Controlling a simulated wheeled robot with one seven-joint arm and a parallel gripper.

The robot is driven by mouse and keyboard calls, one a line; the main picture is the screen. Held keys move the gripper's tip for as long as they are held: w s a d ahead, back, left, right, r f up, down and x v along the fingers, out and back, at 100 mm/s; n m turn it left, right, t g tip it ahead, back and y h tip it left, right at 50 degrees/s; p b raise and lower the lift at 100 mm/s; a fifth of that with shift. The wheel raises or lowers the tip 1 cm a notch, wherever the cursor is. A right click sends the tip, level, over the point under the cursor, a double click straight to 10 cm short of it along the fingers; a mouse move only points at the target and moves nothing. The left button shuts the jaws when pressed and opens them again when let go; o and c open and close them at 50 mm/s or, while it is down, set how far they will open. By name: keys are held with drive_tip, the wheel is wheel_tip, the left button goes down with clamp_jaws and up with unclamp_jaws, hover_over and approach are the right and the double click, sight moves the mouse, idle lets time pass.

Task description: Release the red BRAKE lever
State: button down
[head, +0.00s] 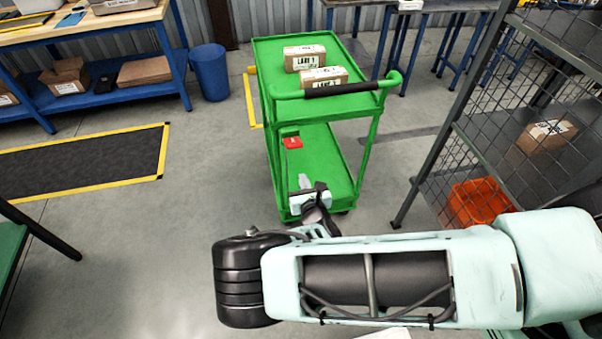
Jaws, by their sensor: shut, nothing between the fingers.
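A green cart (324,152) stands ahead with two levels. The red BRAKE lever (292,142) sits on the left front side of the cart, below the handle bar (335,90). My gripper (304,182) is low in front of the cart, below the red lever, pointing up toward it. It is shut and holds nothing. A gap shows between the fingertips and the lever in the picture; the exact depth is hard to tell. My arm crosses the lower right and hides the floor behind it.
Two cartons (305,57) (323,77) rest on the cart's top. A wire-mesh shelf (490,130) with an orange bin (480,202) stands close on the right. A blue barrel (210,72) and a workbench (95,31) are at the back left.

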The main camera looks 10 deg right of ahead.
drive_tip(key=shift+s+r, duration=0.2)
drive_tip(key=shift+s, duration=0.4)
drive_tip(key=shift+s+r, duration=0.15)
drive_tip(key=shift+s, duration=0.45)
drive_tip(key=s+d+r+m+g+h, duration=0.4)
drive_tip(key=r+m+g+h, duration=0.1)
drive_tip(key=r+m, duration=0.25)
drive_tip(key=s+d+r+m+g+h, duration=0.35)
drive_tip(key=s+r+m+h, duration=0.2)
drive_tip(key=m, duration=0.35)
drive_tip(key=s+a+r+m+g+y, duration=0.2)
drive_tip(key=s+r+m+y, duration=0.1)
drive_tip(key=s+r, duration=0.3)
drive_tip(key=s+a+r+m+g+y+b, duration=0.1)
drive_tip(key=s+a+r+m+g+y, duration=0.1)
drive_tip(key=s+r, duration=0.4)
drive_tip(key=s+a+r+m+g+y, duration=0.2)
drive_tip(key=s+r+m+y, duration=0.4)
drive_tip(key=r, duration=0.4)
drive_tip(key=shift+s+a+r+m+g, duration=0.35)
drive_tip(key=shift+s+a+r+g, duration=0.05)
drive_tip(key=shift+g, duration=0.25)
